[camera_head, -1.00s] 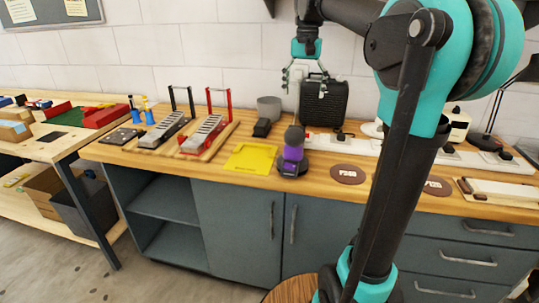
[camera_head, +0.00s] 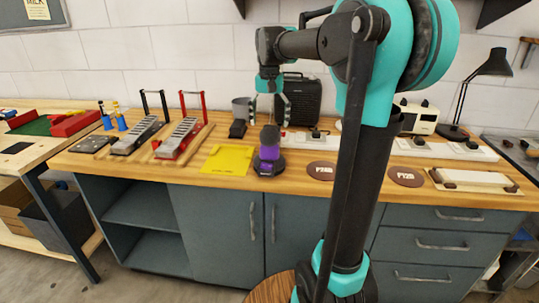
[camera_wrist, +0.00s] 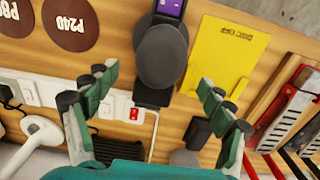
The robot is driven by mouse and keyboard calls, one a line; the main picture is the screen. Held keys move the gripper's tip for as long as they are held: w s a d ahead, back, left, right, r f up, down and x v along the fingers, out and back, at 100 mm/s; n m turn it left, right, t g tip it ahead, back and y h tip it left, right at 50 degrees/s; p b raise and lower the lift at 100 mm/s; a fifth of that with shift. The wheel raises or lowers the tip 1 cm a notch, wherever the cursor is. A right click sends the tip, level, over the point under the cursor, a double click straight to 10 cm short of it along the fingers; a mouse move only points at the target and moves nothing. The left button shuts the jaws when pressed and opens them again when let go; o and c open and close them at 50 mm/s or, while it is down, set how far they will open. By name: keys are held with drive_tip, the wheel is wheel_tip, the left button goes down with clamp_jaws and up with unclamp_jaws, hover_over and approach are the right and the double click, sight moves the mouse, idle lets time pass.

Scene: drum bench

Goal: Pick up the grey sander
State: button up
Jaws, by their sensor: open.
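My gripper (camera_head: 271,108) hangs just above the sander, fingers pointing down and apart. In the wrist view the open fingers (camera_wrist: 158,85) lie on either side of the sander's lower end, with nothing between them held. The sander's far side is hidden.
A yellow "DISC OFF" plate (camera_head: 228,159) lies left of the sander. Brown discs (camera_head: 321,171) lie to the right. Clamp-like racks (camera_head: 178,138) stand further left.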

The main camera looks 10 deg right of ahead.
sight(270, 129)
drive_tip(key=shift+s+f, duration=0.15)
drive_tip(key=shift+f, duration=2.45)
drive_tip(key=c, duration=1.4)
drive_tip(key=shift+c, duration=0.5)
drive_tip(key=shift+r, duration=0.15)
